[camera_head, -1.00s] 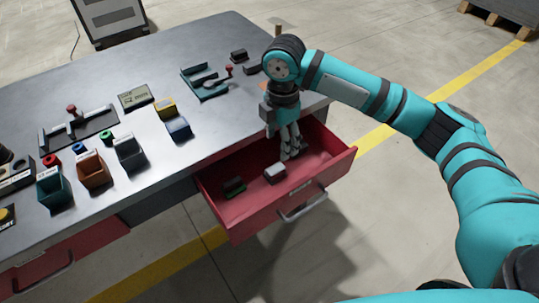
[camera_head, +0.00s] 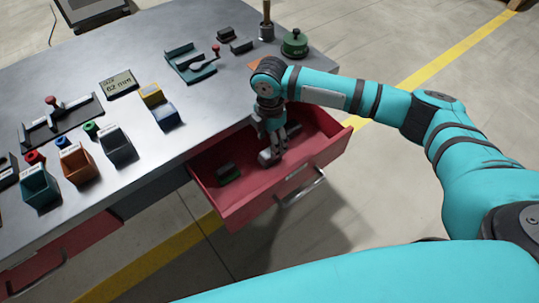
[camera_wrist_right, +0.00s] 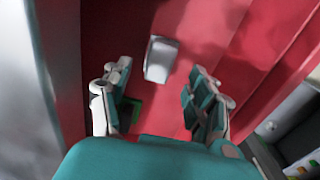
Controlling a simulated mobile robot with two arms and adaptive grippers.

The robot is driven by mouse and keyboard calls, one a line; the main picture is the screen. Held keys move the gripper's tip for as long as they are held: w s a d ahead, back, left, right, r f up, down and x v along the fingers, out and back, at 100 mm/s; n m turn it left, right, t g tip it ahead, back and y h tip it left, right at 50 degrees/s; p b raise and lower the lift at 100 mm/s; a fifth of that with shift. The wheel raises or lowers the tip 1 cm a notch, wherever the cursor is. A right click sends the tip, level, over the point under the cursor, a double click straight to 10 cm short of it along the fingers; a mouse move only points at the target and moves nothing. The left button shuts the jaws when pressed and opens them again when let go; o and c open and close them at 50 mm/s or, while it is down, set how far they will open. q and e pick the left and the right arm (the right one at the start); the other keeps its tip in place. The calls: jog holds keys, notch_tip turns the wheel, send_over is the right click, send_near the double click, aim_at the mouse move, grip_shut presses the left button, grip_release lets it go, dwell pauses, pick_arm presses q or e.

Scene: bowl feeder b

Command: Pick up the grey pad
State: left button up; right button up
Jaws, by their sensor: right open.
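The grey pad (camera_head: 266,157) is a small light block lying on the floor of the open red drawer (camera_head: 243,206). My right gripper (camera_head: 275,147) reaches down into the drawer just above the pad and partly covers it. In the right wrist view the pad (camera_wrist_right: 160,60) shows in full, lying beyond the gap between the two fingers. The right gripper (camera_wrist_right: 161,88) is open there, with nothing between its fingers. My left gripper is in neither view.
A dark green block (camera_head: 228,173) lies in the drawer left of the pad, partly behind a finger in the wrist view. The drawer walls stand close around. The grey workbench (camera_head: 150,160) above holds several bins, a display (camera_head: 118,84) and fixtures.

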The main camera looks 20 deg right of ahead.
jog(key=shift+f, duration=0.35)
notch_tip(320, 180, down, 4)
jog(key=shift+s+r, duration=0.1)
jog(key=shift+r, duration=0.05)
jog(key=shift+f, duration=0.45)
jog(key=c, duration=1.1)
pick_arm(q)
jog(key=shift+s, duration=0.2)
pick_arm(e)
jog(key=shift+r, duration=0.1)
jog(key=shift+c, duration=0.6)
